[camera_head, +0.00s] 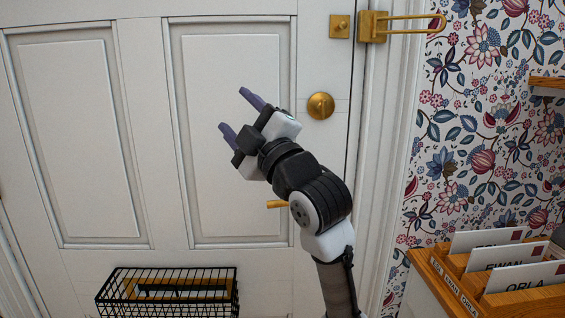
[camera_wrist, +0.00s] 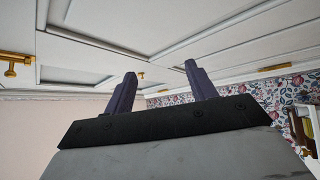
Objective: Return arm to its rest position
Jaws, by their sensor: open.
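My gripper (camera_head: 241,115) is raised in front of a white panelled door (camera_head: 235,60). Its two purple fingers are spread apart with nothing between them. In the wrist view my gripper (camera_wrist: 156,80) also shows open and empty, with the door (camera_wrist: 150,35) beyond the fingertips. My arm rises from the lower right of the head view and bends toward the upper left. I cannot tell how far the fingertips are from the door.
A round brass knob (camera_head: 320,106) and a brass latch (camera_head: 385,26) sit right of my gripper. A black wire basket (camera_head: 168,291) hangs low on the door. At right, a wooden rack (camera_head: 470,285) holds name cards, below a wooden shelf (camera_head: 546,83).

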